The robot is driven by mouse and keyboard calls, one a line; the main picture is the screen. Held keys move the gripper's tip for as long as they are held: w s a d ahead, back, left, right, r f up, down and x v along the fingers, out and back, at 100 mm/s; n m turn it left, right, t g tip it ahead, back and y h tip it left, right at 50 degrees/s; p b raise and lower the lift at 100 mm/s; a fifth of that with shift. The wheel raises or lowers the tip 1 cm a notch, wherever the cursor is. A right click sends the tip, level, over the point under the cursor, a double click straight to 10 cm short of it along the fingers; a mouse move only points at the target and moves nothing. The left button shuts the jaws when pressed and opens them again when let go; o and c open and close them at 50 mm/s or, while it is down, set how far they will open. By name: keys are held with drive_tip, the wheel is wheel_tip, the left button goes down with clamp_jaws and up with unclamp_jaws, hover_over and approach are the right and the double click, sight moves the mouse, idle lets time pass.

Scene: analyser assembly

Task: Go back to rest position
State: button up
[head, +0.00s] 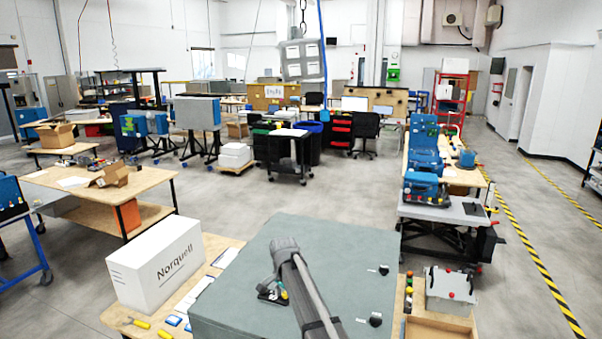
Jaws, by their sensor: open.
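My dark grey arm reaches up from the bottom edge of the head view, over a large grey-green housing (240,290). I cannot make out my gripper or its fingertips. A small black piece (270,293) with yellow and green bits shows just left of the arm, partly hidden by it. I cannot tell whether it lies on the housing or belongs to my arm. Two black knobs (384,270) sit on the right part of the housing.
A white "Norquell" box (158,265) stands left of the housing on the wooden bench (222,243), with yellow-handled tools in front. A grey-white box (450,288) with red knobs stands at right. Blue machines (424,187) stand beyond. Floor is open behind the bench.

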drive_tip(key=s+d+f+n+b, duration=0.8)
drive_tip(key=s+d+f+b, duration=1.4)
drive_tip(key=s, duration=0.3)
drive_tip(key=shift+f+b, duration=0.7)
drive_tip(key=shift+f, duration=0.2)
